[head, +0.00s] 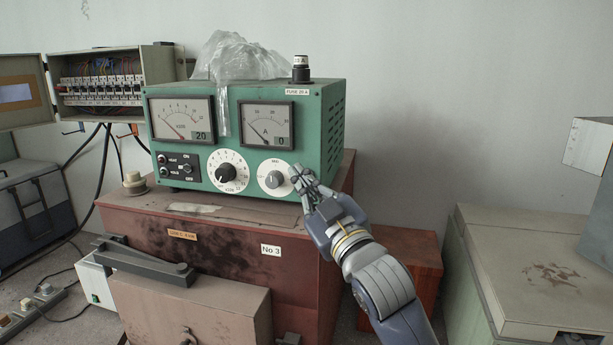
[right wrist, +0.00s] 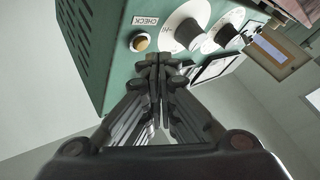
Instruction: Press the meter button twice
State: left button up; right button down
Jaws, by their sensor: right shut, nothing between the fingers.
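The green meter box (head: 318,115) stands on a red-brown cabinet, with two needle gauges and two round dials on its front. In the right wrist view its front panel (right wrist: 118,62) shows at an angle, with a round brass-coloured button (right wrist: 140,41) beside a CHECK label (right wrist: 145,21). My right gripper (head: 297,176) is shut and empty in front of the panel's lower right corner and hides the button in the head view. In the right wrist view the fingertips (right wrist: 158,60) appear just beside the button; I cannot tell the gap. My left gripper is out of view.
Crumpled clear plastic (head: 238,57) and a black fuse holder (head: 301,72) sit on top of the box. The white dial (head: 274,178) is close to my fingers. An open breaker box (head: 112,82) is at the left. A pale cabinet (head: 540,270) stands at the right.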

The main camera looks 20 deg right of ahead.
jog(key=s+a, duration=0.1)
jog(key=s, duration=0.1)
jog(key=s+a+p, duration=0.1)
jog(key=s, duration=0.1)
jog(key=shift+a, duration=0.4)
dwell(1.9)
jog(key=s+a+m, duration=0.1)
jog(key=m, duration=0.4)
jog(key=s+f+m, duration=0.1)
jog(key=m, duration=0.5)
jog(key=s+a+m+g+b, duration=0.1)
jog(key=m, duration=0.5)
jog(key=shift+a+f, duration=0.35)
jog(key=shift+w, duration=0.1)
